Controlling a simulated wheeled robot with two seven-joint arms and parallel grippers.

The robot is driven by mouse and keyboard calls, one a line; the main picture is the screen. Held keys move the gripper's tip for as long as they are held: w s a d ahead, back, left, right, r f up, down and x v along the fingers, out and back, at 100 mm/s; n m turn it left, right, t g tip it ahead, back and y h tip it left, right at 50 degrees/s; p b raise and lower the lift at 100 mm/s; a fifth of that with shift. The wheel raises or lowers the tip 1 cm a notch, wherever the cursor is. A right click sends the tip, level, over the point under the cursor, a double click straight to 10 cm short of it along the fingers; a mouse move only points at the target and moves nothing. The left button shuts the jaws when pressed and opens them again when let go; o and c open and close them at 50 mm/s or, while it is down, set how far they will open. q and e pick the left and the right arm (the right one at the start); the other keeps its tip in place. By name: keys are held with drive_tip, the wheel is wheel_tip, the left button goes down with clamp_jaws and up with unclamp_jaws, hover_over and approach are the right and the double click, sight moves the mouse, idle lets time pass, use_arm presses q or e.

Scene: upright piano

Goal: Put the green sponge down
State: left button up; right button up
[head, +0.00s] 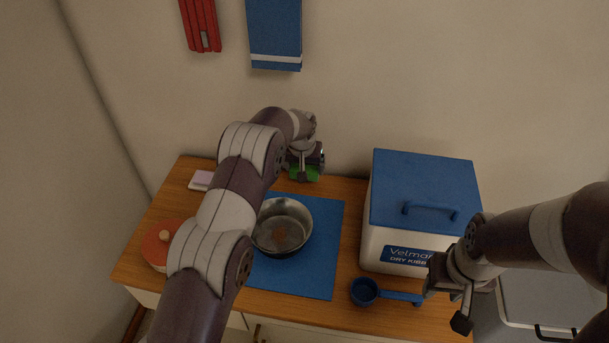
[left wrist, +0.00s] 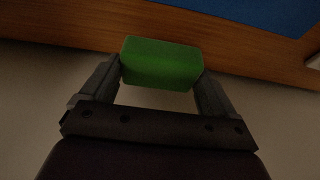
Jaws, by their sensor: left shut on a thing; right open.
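The green sponge (left wrist: 161,63) is a small block held between the two fingers of my left gripper (left wrist: 160,80) in the left wrist view. In the head view the left gripper (head: 305,172) is at the back of the wooden cabinet top, just behind the blue mat, and the sponge (head: 303,173) shows partly below it. I cannot tell whether the sponge touches the wood. My right gripper (head: 450,302) is open at the front right, near the handle of a blue scoop (head: 366,291).
A metal bowl (head: 282,226) with some brown contents stands on the blue mat (head: 320,262). A white bin with a blue lid (head: 425,185) stands to the right. An orange lidded pot (head: 157,252) and a small white dish with a pink block (head: 201,180) are at left. Bare wood (head: 347,190) lies right of the sponge.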

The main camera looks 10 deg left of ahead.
use_arm(q)
wheel_tip(320, 180, down, 4)
drive_tip(key=shift+r, duration=0.1)
